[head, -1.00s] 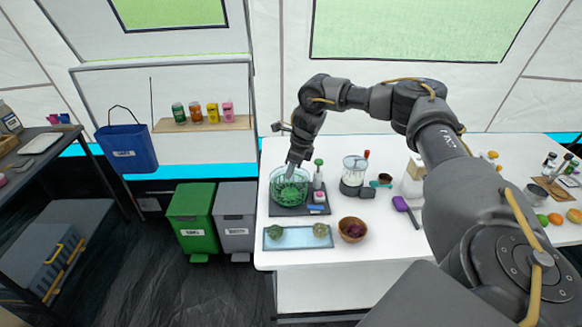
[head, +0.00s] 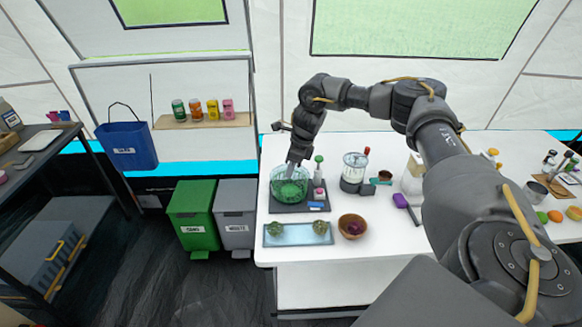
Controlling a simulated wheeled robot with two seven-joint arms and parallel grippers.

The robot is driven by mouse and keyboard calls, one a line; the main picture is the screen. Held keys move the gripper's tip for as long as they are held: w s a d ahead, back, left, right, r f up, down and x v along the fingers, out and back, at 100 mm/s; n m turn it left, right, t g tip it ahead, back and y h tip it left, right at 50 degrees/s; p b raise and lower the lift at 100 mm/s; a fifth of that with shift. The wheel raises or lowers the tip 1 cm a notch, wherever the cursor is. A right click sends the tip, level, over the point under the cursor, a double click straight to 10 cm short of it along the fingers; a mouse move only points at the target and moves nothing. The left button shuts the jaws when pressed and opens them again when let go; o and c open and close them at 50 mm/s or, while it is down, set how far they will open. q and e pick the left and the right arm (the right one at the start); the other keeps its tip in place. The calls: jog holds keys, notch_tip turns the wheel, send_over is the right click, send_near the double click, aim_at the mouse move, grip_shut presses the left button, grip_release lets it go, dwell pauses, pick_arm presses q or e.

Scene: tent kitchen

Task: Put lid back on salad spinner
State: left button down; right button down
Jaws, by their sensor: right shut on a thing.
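The salad spinner (head: 278,186) is a clear, green-tinted bowl on a dark mat at the left end of the white table. Bright green shows inside it. My right gripper (head: 291,173) comes down from above, its fingertips at the bowl's mouth. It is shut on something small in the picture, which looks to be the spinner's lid. The lid's outline is hard to tell from the green bowl, and I cannot tell whether it touches the rim. My left gripper is not in view.
Close right of the spinner stand a green-topped utensil (head: 318,170) and a clear jar (head: 354,172). A blue tray (head: 297,240) and a brown bowl (head: 352,227) lie in front. Green and grey bins (head: 193,213) stand left of the table.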

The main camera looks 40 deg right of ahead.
jog(key=shift+p, duration=0.3)
dwell(0.6)
jog(key=shift+f, duration=0.15)
dwell(0.9)
jog(key=shift+p, duration=0.4)
dwell(0.5)
jog(key=c, duration=1.2)
grip_release()
jog(key=shift+c, duration=0.2)
jog(key=shift+o, duration=0.5)
jog(key=o, duration=0.4)
